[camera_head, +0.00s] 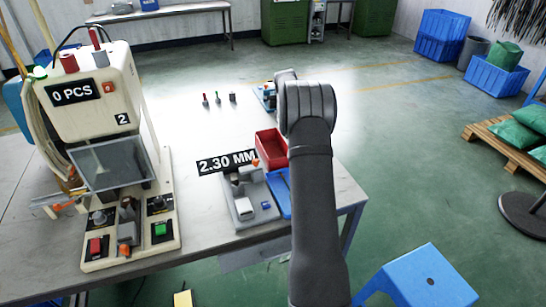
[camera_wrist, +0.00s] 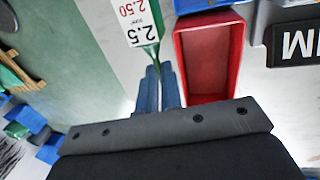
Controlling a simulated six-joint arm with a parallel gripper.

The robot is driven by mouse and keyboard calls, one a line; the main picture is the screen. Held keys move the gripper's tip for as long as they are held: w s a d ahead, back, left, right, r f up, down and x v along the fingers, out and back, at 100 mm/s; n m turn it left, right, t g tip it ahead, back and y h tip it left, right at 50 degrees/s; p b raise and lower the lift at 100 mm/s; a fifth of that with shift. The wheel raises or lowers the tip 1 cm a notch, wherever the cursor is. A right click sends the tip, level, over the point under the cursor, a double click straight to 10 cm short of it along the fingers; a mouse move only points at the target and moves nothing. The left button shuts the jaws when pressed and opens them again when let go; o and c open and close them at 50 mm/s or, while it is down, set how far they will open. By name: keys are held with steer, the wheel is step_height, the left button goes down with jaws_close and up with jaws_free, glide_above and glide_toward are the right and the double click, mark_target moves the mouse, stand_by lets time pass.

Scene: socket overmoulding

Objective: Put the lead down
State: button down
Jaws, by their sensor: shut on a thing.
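My gripper shows in the wrist view (camera_wrist: 160,80) as two blue-grey fingers close together. They are shut on the lead (camera_wrist: 159,55), of which a thin green part shows running up from between them. A white label with green edges (camera_wrist: 139,22), printed 2.5 and 2.50, shows at the upper end of that green part. The gripper is beside the red bin (camera_wrist: 210,62), apart from its rim as far as the picture shows. In the head view my own arm hides the fingers and the lead.
The red bin also shows in the head view (camera_head: 270,146), by a blue tray (camera_head: 279,196) and a grey fixture (camera_head: 245,207). The moulding machine (camera_head: 95,95) stands at the left. Several small upright pieces (camera_head: 218,98) stand farther back. The table (camera_head: 190,130) is largely clear between.

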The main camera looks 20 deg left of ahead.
steer(key=w, duration=0.2)
glide_above(273, 154)
steer(key=f, duration=0.7)
steer(key=shift+s+a+f, duration=0.25)
steer(key=shift+s+f, duration=0.05)
steer(key=shift+f, duration=2)
steer(key=shift+f, duration=0.1)
steer(key=shift+f, duration=0.5)
steer(key=c, duration=1.6)
jaws_free()
